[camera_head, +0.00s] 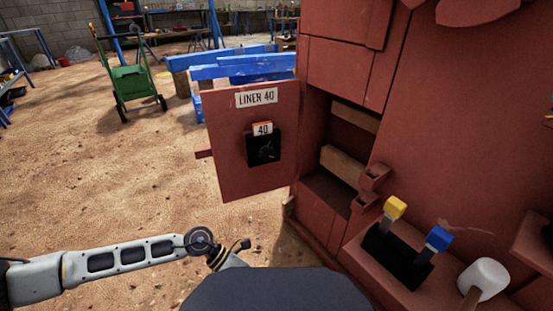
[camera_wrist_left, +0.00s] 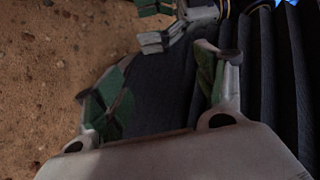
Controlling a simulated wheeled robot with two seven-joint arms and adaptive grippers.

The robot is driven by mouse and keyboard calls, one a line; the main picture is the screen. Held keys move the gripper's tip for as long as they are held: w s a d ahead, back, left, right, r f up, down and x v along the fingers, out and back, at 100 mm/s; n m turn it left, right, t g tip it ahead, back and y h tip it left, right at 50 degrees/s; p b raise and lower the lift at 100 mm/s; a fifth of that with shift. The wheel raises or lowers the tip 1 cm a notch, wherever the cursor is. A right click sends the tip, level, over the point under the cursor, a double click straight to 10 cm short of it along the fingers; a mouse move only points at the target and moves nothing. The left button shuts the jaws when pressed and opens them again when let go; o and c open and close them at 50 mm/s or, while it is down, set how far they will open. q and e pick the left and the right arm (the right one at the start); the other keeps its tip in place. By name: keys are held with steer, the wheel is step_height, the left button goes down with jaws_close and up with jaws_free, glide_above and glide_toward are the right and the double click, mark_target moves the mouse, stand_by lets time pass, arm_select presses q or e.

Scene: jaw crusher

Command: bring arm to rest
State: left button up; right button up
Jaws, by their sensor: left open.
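My left arm (camera_head: 120,257) comes in from the left in the head view and bends at a round joint; its gripper is hidden there behind my dark body. In the left wrist view my left gripper (camera_wrist_left: 165,92) is open and empty, its green-padded fingers wide apart over my dark ribbed body. A second green-padded gripper, my right one (camera_wrist_left: 146,23), shows at the top of the left wrist view, partly cut off. Its two fingers are apart with nothing seen between them.
The red crusher (camera_head: 450,120) fills the right. Its door (camera_head: 228,165), labelled LINER 40, hangs open, with a black box (camera_head: 263,150) on it. Yellow (camera_head: 395,207) and blue (camera_head: 439,238) handles and a white mallet head (camera_head: 484,278) are near right. Sandy ground is free at left; a green cart (camera_head: 130,79) stands behind.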

arm_select(q)
steer(key=w+d+r+n+t+h, duration=0.4)
steer(key=w+r+n+t+h, duration=0.25)
steer(key=n, duration=0.35)
steer(key=w+a+f+n+t+y, duration=0.2)
steer(key=a+n+t+y, duration=0.15)
steer(key=a+n, duration=0.2)
steer(key=w+a+f+n+t+y, duration=0.2)
steer(key=w+a+f+n+t, duration=0.15)
steer(key=n, duration=0.25)
steer(key=s+a+f+n+y, duration=0.4)
steer(key=a+f+n+y, duration=0.3)
steer(key=a, duration=0.5)
steer(key=s+a+f+n+g+y, duration=0.3)
steer(key=s+a+f+n+g, duration=0.2)
steer(key=s+a+f, duration=0.45)
steer(key=d+r+n+t+h+p, duration=0.1)
steer(key=d+n, duration=0.7)
steer(key=d, duration=1)
steer(key=shift+d+r+t+h, duration=0.15)
steer(key=shift+r+t+h, duration=0.6)
steer(key=shift+r+h, duration=0.7)
